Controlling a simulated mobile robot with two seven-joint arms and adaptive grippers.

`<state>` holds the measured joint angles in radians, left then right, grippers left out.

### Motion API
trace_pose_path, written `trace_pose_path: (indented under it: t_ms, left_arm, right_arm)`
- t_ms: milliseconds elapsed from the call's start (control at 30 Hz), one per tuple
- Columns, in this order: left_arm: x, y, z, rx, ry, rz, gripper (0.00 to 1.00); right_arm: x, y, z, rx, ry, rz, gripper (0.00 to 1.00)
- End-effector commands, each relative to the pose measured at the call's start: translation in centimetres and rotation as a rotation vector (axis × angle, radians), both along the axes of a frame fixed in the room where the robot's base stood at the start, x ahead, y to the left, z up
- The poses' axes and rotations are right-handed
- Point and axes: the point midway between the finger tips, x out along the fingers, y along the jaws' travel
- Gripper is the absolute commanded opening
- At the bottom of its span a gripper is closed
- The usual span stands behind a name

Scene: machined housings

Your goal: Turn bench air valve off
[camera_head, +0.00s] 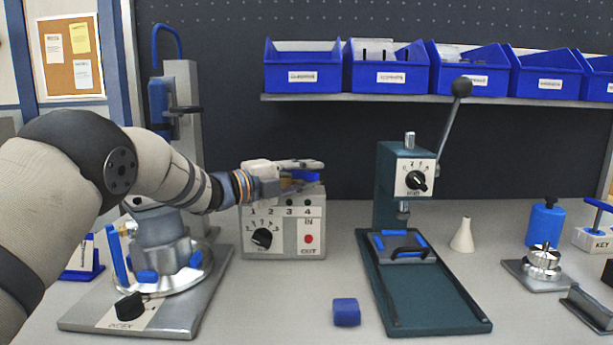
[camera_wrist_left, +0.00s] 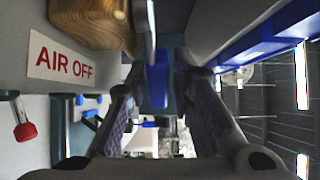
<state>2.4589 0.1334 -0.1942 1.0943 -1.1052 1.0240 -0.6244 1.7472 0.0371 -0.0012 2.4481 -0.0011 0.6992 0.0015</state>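My left gripper (camera_head: 302,167) reaches in from the left over the top of the grey numbered box (camera_head: 284,246). In the left wrist view its two fingers (camera_wrist_left: 158,88) stand apart. A blue piece (camera_wrist_left: 158,86) shows between them, apparently the handle of the air valve; it also shows in the head view (camera_head: 311,176). I cannot tell whether the fingers touch it. A grey bar (camera_wrist_left: 151,25) and a wooden part (camera_wrist_left: 92,20) are beside it. A white label (camera_wrist_left: 65,62) reading "AIR OFF" is on the grey surface nearby. My right gripper is not in view.
A green press (camera_head: 425,295) with a raised lever stands to the right of the box. A blue block (camera_head: 346,312) lies on the bench in front. A round metal fixture (camera_head: 165,275) stands at left, under my arm. Blue bins (camera_head: 388,76) line the shelf above.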

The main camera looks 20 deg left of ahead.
Motion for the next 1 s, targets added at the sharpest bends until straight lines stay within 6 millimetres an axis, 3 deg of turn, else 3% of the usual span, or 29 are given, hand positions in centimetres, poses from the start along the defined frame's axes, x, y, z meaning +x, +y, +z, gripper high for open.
trace_pose_path:
  t_ms: [200,533,833,933,1000]
  left_arm:
    - [-0.5,0.5,-0.1,0.002,0.002,0.002,0.22]
    - [-5.4,4.2,0.0,0.0,0.001,0.001,0.22]
    - [-5.9,4.6,-0.1,0.001,0.001,-0.001,0.22]
    - [-5.5,4.5,0.2,-0.006,0.008,0.015,0.0]
    - [-4.5,4.5,0.8,-0.025,0.034,0.063,0.0]
  right_arm:
    - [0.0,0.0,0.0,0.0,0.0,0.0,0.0]
    - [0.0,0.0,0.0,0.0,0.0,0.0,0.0]
    - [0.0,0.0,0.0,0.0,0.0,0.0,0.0]
    - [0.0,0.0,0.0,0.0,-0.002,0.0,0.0]
    - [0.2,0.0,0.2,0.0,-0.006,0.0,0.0]
